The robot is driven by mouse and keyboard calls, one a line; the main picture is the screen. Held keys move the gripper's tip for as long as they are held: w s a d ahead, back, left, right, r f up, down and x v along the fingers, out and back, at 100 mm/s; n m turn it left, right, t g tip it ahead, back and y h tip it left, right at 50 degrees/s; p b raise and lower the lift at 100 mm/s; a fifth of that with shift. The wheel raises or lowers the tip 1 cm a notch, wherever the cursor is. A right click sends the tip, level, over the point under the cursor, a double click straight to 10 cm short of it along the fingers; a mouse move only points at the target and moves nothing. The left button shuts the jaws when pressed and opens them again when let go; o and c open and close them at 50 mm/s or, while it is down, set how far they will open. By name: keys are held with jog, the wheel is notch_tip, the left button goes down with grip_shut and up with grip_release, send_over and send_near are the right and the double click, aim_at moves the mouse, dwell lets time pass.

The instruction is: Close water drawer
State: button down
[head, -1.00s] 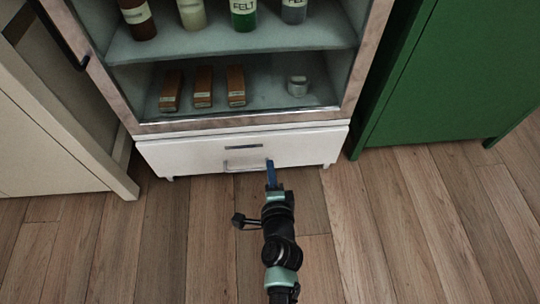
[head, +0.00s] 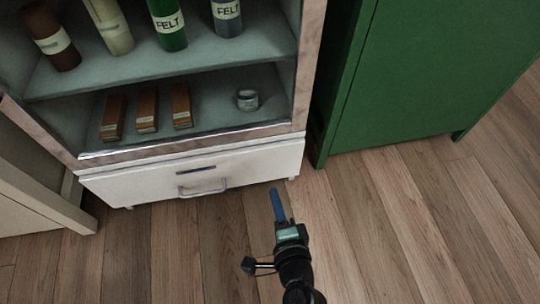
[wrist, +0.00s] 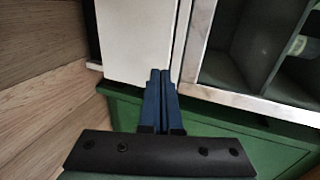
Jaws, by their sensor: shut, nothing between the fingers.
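The white drawer (head: 240,172) runs along the bottom of the glass-fronted cabinet in the head view. Its front has a metal bar handle (head: 203,189) and a dark label slot above it. The front looks nearly flush with the cabinet; I cannot tell whether a small gap is left. My gripper (head: 276,193) is shut and empty, in front of the drawer's right part and right of the handle. In the wrist view, the blue fingers (wrist: 161,75) are together beside the white drawer (wrist: 135,35). I cannot tell whether they touch it.
Above the drawer, the cabinet shelves (head: 200,62) hold labelled bottles, wooden blocks and a small jar. A green cabinet (head: 410,70) stands close on the right, and a cream one (head: 35,195) on the left. The wooden floor (head: 400,230) in front is clear.

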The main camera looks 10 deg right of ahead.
jog(key=b, duration=0.3)
send_near(261, 150)
jog(key=x, duration=0.2)
jog(key=f+x, duration=0.1)
jog(key=x, duration=0.2)
jog(key=shift+w+d+f, duration=0.1)
jog(key=shift+f, duration=0.1)
jog(key=shift+w+r+b, duration=0.1)
jog(key=shift+w+b, duration=0.25)
jog(key=shift+w, duration=0.25)
jog(key=shift+w, duration=0.1)
jog(key=shift+w, duration=0.85)
jog(key=shift+w+r, duration=0.15)
jog(key=shift+w, duration=0.05)
jog(key=shift+s, duration=0.1)
